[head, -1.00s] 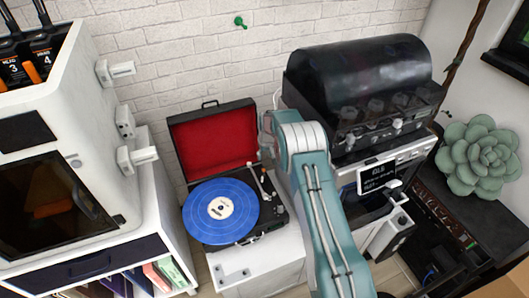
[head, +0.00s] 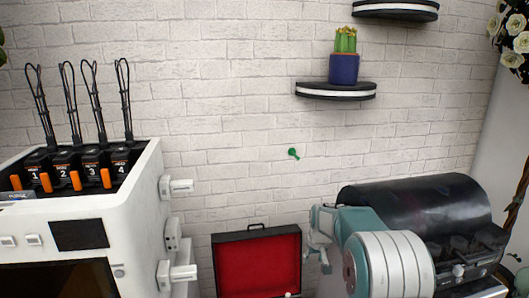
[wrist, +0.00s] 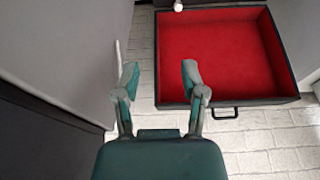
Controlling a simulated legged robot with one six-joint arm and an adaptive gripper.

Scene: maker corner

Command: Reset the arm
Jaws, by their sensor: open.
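My gripper (head: 320,240) shows in the head view in front of the brick wall, between the open red-lined case lid and the dark-hooded machine. In the wrist view my gripper (wrist: 160,76) has its two fingers spread apart with nothing between them. The raised lid of the record player case (wrist: 215,55) lies beyond and to the right of the fingers. My arm's pale rounded joint covers part of the machine in the head view. The record itself is out of the head view.
A white printer (head: 140,215) with several cables on top stands at the left. A dark-hooded machine (head: 425,210) stands at the right, close to my arm. A shelf (head: 335,92) holds a potted cactus (head: 344,55). A small green hook (head: 293,153) is on the wall.

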